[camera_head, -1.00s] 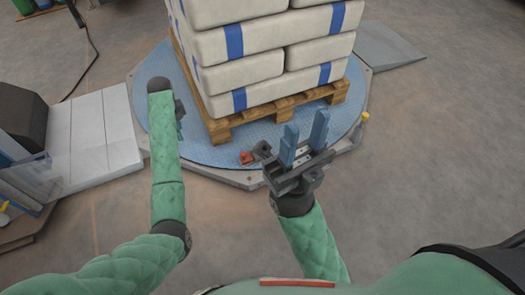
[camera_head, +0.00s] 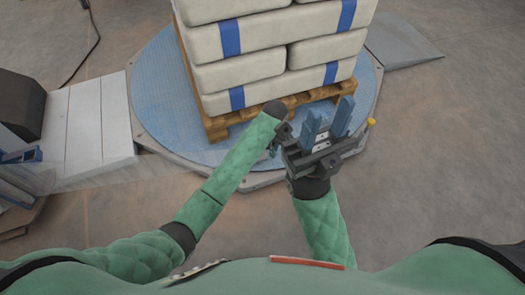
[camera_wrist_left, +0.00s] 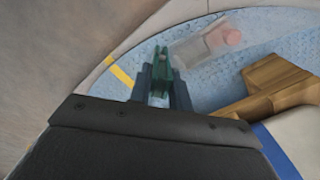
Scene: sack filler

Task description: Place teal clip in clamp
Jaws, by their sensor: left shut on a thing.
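The teal clip (camera_wrist_left: 161,75) shows in the left wrist view as a dark green piece standing upright between the fingers of my left gripper (camera_wrist_left: 160,92). The gripper is shut on it.
A wooden pallet (camera_head: 216,133) stacked with white, blue-striped sacks (camera_head: 245,70) stands on the blue round platform (camera_head: 160,105), close beyond my grippers. A grey ramp (camera_head: 405,48) is at the right. White panels (camera_head: 100,120) are at the left. The floor at the right is clear.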

